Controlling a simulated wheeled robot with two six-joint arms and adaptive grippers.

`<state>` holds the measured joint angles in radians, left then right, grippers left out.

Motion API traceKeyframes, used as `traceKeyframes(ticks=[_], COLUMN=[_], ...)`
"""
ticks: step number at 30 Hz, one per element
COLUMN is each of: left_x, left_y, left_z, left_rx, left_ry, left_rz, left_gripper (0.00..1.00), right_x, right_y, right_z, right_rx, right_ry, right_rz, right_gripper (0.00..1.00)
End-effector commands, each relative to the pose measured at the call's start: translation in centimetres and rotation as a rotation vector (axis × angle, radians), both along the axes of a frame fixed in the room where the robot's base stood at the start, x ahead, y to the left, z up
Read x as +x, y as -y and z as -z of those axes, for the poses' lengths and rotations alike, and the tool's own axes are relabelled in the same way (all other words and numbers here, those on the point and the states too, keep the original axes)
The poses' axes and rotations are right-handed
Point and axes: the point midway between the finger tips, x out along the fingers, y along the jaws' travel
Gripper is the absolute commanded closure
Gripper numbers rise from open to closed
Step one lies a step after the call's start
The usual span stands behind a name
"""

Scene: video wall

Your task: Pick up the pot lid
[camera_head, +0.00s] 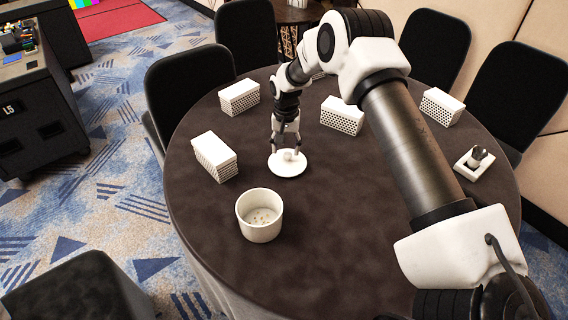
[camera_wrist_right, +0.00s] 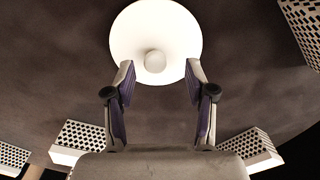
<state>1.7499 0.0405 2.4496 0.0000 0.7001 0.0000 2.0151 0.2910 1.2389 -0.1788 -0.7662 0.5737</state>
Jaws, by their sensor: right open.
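The pot lid (camera_head: 287,164) is a round white disc with a small knob, lying flat on the dark round table. It also shows in the right wrist view (camera_wrist_right: 155,30), with its knob just beyond the fingertips. My right gripper (camera_head: 288,150) points down just over the lid. In the right wrist view its two fingers (camera_wrist_right: 160,75) are apart, one to each side of the knob's line, with nothing between them. The white pot (camera_head: 260,216) stands open and upright on the table, nearer and to the left of the lid. My left gripper is not in view.
White perforated boxes stand around the lid: one at left (camera_head: 214,156), one at back left (camera_head: 239,97), one behind (camera_head: 342,115) and one at back right (camera_head: 442,106). A small white holder (camera_head: 474,162) sits at the right edge. The table's front is clear.

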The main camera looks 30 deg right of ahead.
Motion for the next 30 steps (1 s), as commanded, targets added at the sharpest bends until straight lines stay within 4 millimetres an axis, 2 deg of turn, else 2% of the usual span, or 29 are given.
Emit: traceKeyframes(ticks=[1, 4, 11, 12, 16, 17, 26, 30], left_x=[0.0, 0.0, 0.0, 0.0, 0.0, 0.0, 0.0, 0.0], left_y=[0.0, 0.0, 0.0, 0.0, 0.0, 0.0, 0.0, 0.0], left_z=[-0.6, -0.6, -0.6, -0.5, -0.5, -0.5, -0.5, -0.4], left_rx=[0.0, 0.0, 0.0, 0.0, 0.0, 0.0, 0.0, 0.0], left_ry=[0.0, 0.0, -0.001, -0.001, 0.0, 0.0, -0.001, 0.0], left_rz=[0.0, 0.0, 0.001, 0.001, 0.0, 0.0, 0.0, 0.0], left_gripper=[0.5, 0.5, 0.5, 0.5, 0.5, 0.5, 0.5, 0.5], right_x=[-0.2, -0.2, -0.1, -0.1, -0.1, -0.1, -0.1, 0.0], right_y=[0.1, 0.1, 0.1, 0.1, 0.1, 0.1, 0.1, 0.0], right_z=[0.8, 2.5, 3.2, 3.2, 3.2, 3.2, 3.2, 1.9], right_rx=[0.0, 0.0, 0.0, 0.0, 0.0, 0.0, 0.0, 0.0], right_ry=[-0.005, -0.004, -0.001, -0.001, -0.001, -0.001, -0.001, 0.001], right_rz=[0.001, -0.001, -0.001, -0.001, -0.001, -0.001, -0.001, -0.001], right_gripper=[0.45, 0.45, 0.45, 0.48, 0.95, 1.0, 1.0, 1.0])
